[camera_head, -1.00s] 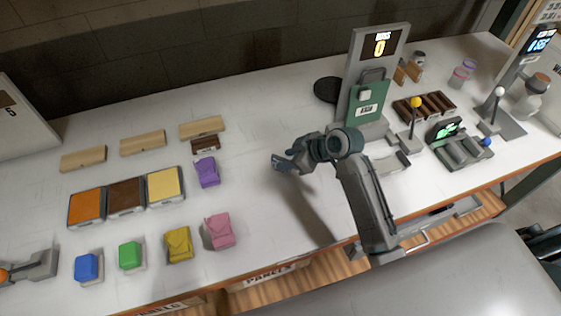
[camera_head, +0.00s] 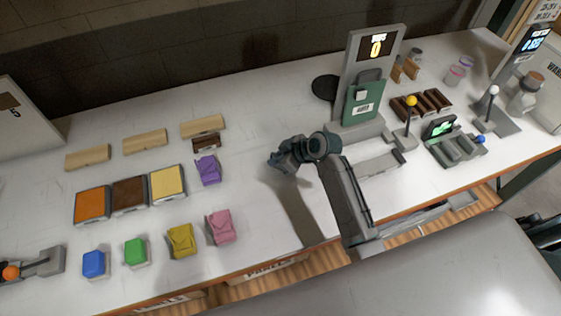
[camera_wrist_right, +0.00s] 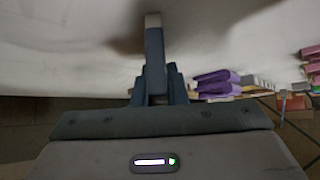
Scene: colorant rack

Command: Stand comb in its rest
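I cannot pick out the comb or its rest with certainty. A small dark brown slotted piece (camera_head: 207,142) lies in front of the right-hand wooden block (camera_head: 202,126). A larger dark brown slotted rack (camera_head: 437,100) stands at the right, behind the yellow-knobbed lever. My right gripper (camera_head: 277,160) is above the bare middle of the table, right of the purple block, apart from everything. In the right wrist view its fingers (camera_wrist_right: 153,45) are together with a pale tip, and I see nothing held between them. My left gripper is not in view.
Orange, brown and yellow trays (camera_head: 130,195) lie at left, with blue, green, yellow and pink blocks (camera_head: 220,227) in front and a purple block (camera_head: 208,169) beside them. A display post (camera_head: 391,50) with a green panel (camera_head: 363,102) and levers (camera_head: 410,118) stand right.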

